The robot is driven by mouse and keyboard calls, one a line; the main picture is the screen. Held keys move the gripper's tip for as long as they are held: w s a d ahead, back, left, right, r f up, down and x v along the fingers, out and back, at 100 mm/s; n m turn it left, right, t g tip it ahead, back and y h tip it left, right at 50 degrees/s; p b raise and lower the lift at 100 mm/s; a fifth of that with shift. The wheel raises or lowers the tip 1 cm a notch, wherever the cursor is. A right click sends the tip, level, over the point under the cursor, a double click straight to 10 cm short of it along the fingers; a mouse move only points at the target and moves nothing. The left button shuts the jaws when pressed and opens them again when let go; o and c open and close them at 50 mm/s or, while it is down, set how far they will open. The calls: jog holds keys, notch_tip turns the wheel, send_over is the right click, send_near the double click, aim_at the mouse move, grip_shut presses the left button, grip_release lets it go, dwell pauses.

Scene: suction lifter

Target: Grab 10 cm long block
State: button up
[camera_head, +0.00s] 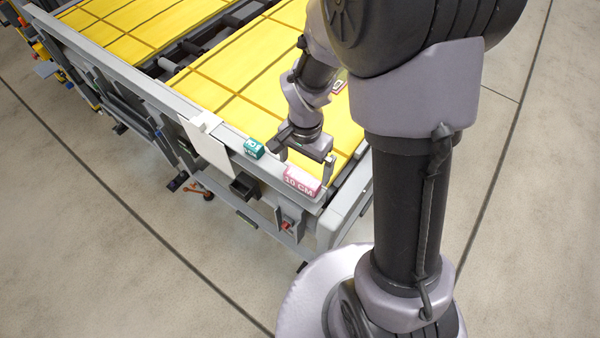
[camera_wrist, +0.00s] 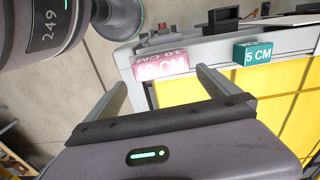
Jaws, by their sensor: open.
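The pink block marked "10 CM" (camera_head: 301,181) lies on the grey rim of the yellow-topped machine, near its front corner. It also shows in the wrist view (camera_wrist: 160,67), beyond the fingertips and between their lines. A shorter green block (camera_head: 254,148) sits on the same rim to its left; in the wrist view it reads "5 CM" (camera_wrist: 253,53). My gripper (camera_head: 306,163) is open and empty, close to the pink block. In the wrist view its two fingers (camera_wrist: 161,80) point toward the pink block, with the block apart from the palm.
The machine's grey rim (camera_head: 136,80) runs along the yellow panels (camera_head: 205,93). A white sheet (camera_head: 208,150) hangs over the rim left of the green block. Another small red-and-white marked block (camera_head: 338,87) shows partly behind my arm. Bare floor (camera_head: 110,250) lies in front.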

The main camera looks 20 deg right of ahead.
aim_at(302, 177)
jog(key=f, duration=0.6)
jog(key=shift+a+b, duration=0.3)
jog(key=shift+b, duration=0.05)
jog(key=shift+s+r, duration=0.1)
jog(key=shift+r, duration=0.05)
jog(key=shift+c, duration=0.2)
jog(key=c, duration=1.1)
